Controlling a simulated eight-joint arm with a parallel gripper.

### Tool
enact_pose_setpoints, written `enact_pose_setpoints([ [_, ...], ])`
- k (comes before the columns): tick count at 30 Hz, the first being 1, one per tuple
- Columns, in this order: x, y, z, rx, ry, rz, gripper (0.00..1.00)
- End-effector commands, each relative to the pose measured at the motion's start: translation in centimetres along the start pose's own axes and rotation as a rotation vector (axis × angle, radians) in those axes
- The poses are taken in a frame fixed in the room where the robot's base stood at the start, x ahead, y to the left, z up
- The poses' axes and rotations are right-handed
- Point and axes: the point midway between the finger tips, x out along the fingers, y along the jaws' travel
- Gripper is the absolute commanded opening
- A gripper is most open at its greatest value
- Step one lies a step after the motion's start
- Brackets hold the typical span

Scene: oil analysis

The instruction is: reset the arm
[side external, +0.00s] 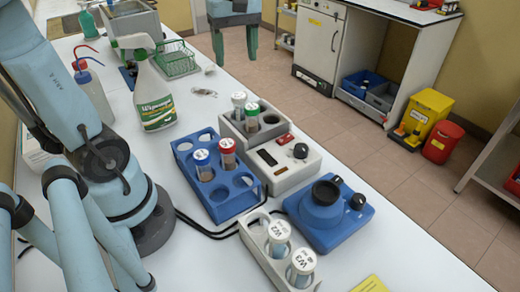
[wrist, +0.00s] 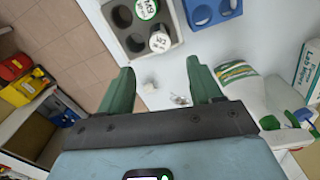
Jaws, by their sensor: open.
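My gripper (side external: 236,62) hangs at the top of the side external view, over the far part of the scene, fingers pointing down. It is light blue with a dark bar and two green fingers. In the wrist view its fingers (wrist: 160,68) are spread apart with nothing between them. Below them lies white bench top with small pale pieces on it. The arm's links fill the left of the side external view.
A blue rack (side external: 221,198) holds two vials. Beside it stand a grey block (side external: 229,127) with vials, a blue device (side external: 327,222) and a white rack (side external: 262,249) with two vials. A spray bottle (side external: 153,97), wash bottle (side external: 97,98) and green wire basket (side external: 177,66) stand farther left.

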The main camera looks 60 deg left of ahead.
Motion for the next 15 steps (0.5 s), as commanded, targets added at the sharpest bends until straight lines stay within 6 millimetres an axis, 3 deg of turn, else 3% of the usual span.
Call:
enact_pose_setpoints([
  [8,0.9,0.0,0.0,0.000,0.000,0.000,0.64],
  [15,3.8,0.1,0.0,0.000,0.000,0.000,0.64],
])
